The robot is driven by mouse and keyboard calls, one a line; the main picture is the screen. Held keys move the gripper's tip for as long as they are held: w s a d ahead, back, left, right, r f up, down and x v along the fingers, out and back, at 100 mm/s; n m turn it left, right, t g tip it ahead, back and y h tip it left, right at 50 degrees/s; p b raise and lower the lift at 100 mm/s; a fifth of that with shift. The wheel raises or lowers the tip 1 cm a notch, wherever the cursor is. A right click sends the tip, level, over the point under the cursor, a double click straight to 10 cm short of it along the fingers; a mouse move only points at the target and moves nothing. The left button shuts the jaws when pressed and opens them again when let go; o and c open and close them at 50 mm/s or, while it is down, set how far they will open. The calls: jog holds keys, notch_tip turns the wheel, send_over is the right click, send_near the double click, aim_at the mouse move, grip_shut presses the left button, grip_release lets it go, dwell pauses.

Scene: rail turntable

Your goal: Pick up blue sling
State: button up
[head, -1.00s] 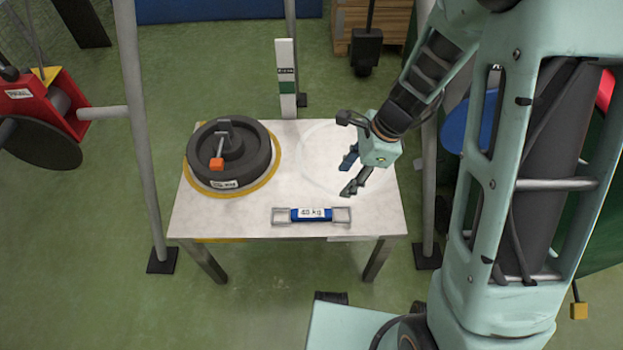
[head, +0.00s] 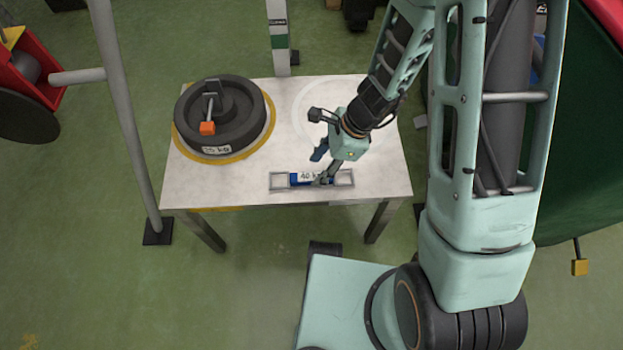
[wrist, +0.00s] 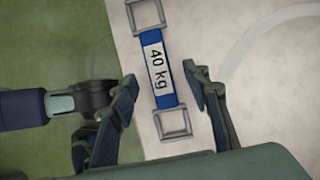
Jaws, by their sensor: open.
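The blue sling (head: 297,179) lies flat near the front edge of the white table, with a square metal ring at each end and a white "40 kg" label. In the wrist view the sling (wrist: 157,63) runs down from the top, and its lower end lies between my fingers, apart from both. My gripper (head: 320,168) is open and empty, over the sling's right part in the head view. It also shows in the wrist view (wrist: 160,92). One finger partly hides the label in the head view; the gap in height is hard to tell.
A dark round weight (head: 223,120) with an orange-tipped handle sits in a yellow ring on the left of the white table (head: 240,185). A faint empty circle (head: 300,105) is marked on the right. A grey post (head: 125,120) stands left of the table.

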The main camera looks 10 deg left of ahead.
aim_at(312, 177)
jog(key=b+x, duration=0.1)
jog(key=x, duration=0.2)
jog(key=shift+s+a+f, duration=0.1)
jog(key=shift+f, duration=0.1)
grip_shut()
